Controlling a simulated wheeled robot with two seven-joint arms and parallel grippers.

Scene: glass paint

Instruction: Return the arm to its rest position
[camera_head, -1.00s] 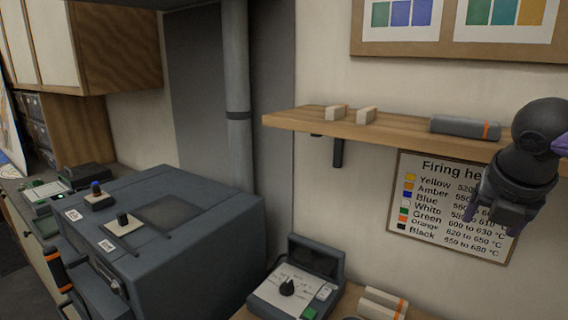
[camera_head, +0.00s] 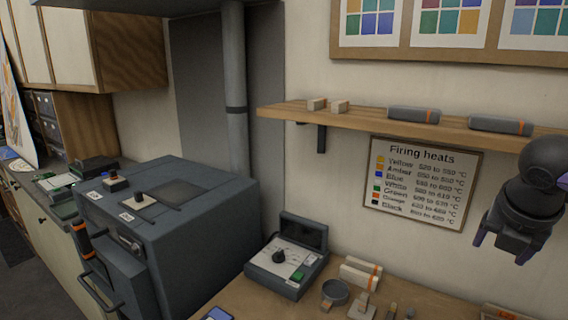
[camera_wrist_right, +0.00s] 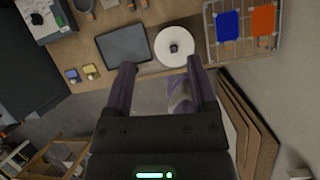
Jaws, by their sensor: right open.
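My right arm comes in from the right edge of the head view. Its gripper (camera_head: 508,243) hangs in the air in front of the wall, to the right of the firing heats sign (camera_head: 422,182). In the right wrist view the gripper (camera_wrist_right: 162,75) shows two dark purple fingers, apart, with nothing between them. Below it lie the worktop and the floor. My left gripper is in neither view.
A wall shelf (camera_head: 350,113) is close to the right arm. The kiln (camera_head: 165,225) and a control box (camera_head: 287,257) stand lower left. The wrist view shows a dark tray (camera_wrist_right: 123,43), a white disc (camera_wrist_right: 174,47) and a wire rack (camera_wrist_right: 247,45) with blue and orange panes.

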